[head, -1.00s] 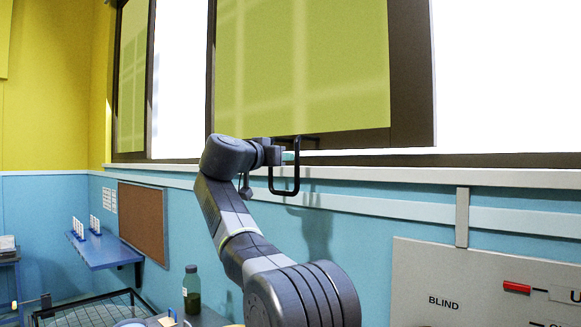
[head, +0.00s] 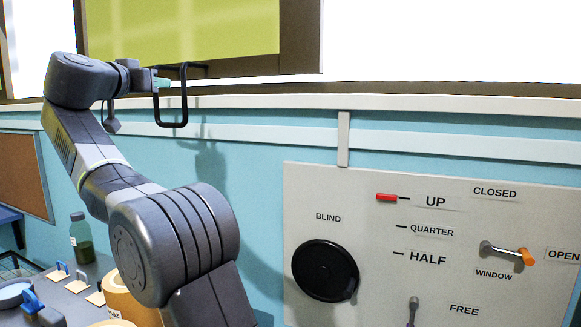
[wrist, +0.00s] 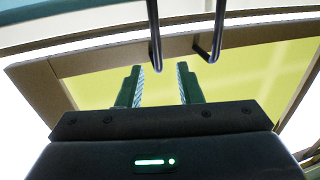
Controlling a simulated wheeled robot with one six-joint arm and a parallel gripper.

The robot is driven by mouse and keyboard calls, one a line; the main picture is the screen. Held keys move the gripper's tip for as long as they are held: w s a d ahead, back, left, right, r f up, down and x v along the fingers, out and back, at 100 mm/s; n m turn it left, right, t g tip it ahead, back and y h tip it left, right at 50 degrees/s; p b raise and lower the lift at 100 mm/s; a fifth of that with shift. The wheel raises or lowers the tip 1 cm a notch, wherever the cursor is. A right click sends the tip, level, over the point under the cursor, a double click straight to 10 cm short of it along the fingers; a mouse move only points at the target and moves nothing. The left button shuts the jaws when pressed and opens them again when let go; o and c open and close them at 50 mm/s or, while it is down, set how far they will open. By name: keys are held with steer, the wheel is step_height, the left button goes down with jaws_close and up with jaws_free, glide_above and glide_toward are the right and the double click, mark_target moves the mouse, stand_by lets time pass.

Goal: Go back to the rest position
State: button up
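My gripper (head: 163,83) is raised at the end of my bent arm in the head view, in front of the window wall. A black loop handle (head: 184,110) hangs by the lower edge of the yellow-green window panel, close to the fingertips. In the wrist view its dark bars (wrist: 219,28) come down from the top edge, just beyond the fingertips. I cannot tell whether the fingers touch it.
A wall panel (head: 300,190) at right carries a black BLIND knob (head: 324,270), a red marker (head: 386,197) by UP, and a WINDOW lever (head: 500,250) with an orange end. A green bottle (head: 81,240) and small tagged items stand at lower left. A window ledge (head: 420,105) runs behind.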

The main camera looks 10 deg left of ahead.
mark_target(182, 85)
steer(key=w+p, duration=0.4)
steer(key=w, duration=0.8)
steer(key=shift+w+d, duration=0.1)
steer(key=shift+d, duration=0.05)
steer(key=shift+d+f, duration=0.1)
steer(key=shift+f, duration=0.05)
steer(key=shift+s+d, duration=0.1)
steer(key=shift+s, duration=0.15)
steer(key=shift+w, duration=0.15)
